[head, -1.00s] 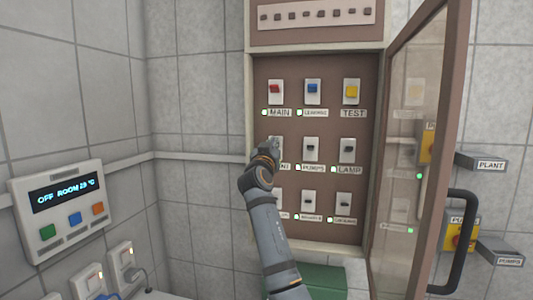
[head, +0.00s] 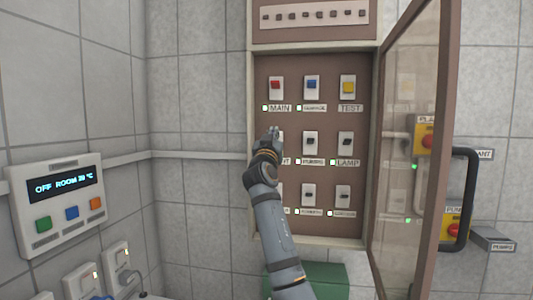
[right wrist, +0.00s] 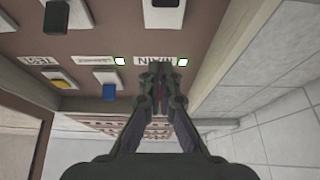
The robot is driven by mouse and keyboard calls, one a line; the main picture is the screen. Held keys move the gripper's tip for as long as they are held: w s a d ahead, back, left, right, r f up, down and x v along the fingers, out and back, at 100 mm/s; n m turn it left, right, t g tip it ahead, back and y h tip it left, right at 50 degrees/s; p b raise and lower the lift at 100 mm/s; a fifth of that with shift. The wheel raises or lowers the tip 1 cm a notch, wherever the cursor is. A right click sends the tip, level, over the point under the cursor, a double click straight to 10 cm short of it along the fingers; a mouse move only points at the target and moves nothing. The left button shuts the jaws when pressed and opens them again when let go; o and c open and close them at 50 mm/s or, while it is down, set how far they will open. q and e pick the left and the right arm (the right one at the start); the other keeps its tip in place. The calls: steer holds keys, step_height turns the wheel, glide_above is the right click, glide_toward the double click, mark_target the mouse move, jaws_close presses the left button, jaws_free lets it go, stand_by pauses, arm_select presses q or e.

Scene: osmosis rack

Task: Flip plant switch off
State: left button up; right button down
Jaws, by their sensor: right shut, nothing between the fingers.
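The plant switch plate (head: 281,139) is in the left column, middle row of the open panel, mostly hidden behind my right gripper (head: 274,132). Only the end of its label (head: 285,161) shows. Its lever position cannot be told in the head view. My right gripper is shut and empty, with its tips in front of the plate's upper part; contact cannot be told. In the right wrist view the picture is upside down. The shut fingertips (right wrist: 156,70) are near the MAIN label (right wrist: 155,61), and a black switch lever (right wrist: 166,3) shows at the top edge. My left gripper is not in view.
The red main switch (head: 276,86) is just above my gripper. The pumps switch (head: 311,142) is to its right. The glazed panel door (head: 405,130) stands open on the right, with a black handle (head: 468,200). A room controller (head: 60,195) is on the left wall.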

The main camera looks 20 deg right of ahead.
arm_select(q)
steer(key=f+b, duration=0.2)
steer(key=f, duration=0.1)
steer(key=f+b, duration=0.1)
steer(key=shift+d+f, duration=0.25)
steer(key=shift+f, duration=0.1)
arm_select(e)
steer(key=s+a+f, duration=0.3)
steer(key=s+f, duration=0.2)
steer(key=f, duration=0.2)
steer(key=shift+a, duration=0.2)
steer(key=shift+w, duration=0.15)
